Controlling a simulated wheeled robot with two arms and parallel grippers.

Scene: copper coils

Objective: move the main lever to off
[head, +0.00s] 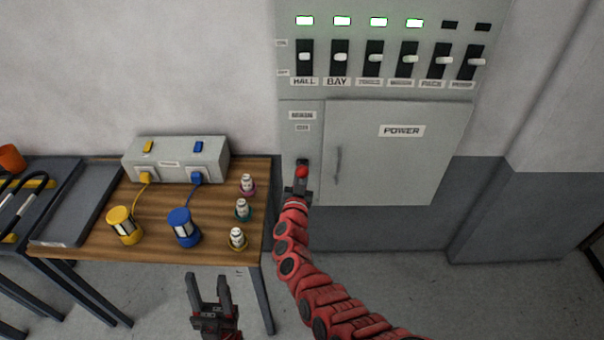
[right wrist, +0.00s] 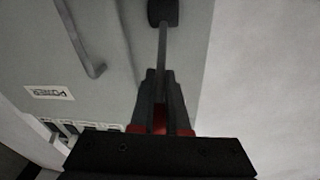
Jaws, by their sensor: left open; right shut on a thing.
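The main lever (head: 302,172) has a red knob and sits on the grey power cabinet's lower left panel, left of the cabinet door. In the right wrist view its thin grey rod (right wrist: 162,48) runs from a dark pivot down between my right fingers. My right gripper (head: 299,189) is shut on the lever near its red end; it also shows in the right wrist view (right wrist: 160,98). The fingers hide part of the knob there. My left gripper (head: 209,287) is open and empty, low in front of the wooden table.
The cabinet door (head: 385,165) is closed and has a handle (head: 338,162). Above it are several switches and lamps; several lamps glow green and two are dark. The wooden table (head: 90,252) at left carries a grey box (head: 180,162), yellow and blue lanterns, and small bottles.

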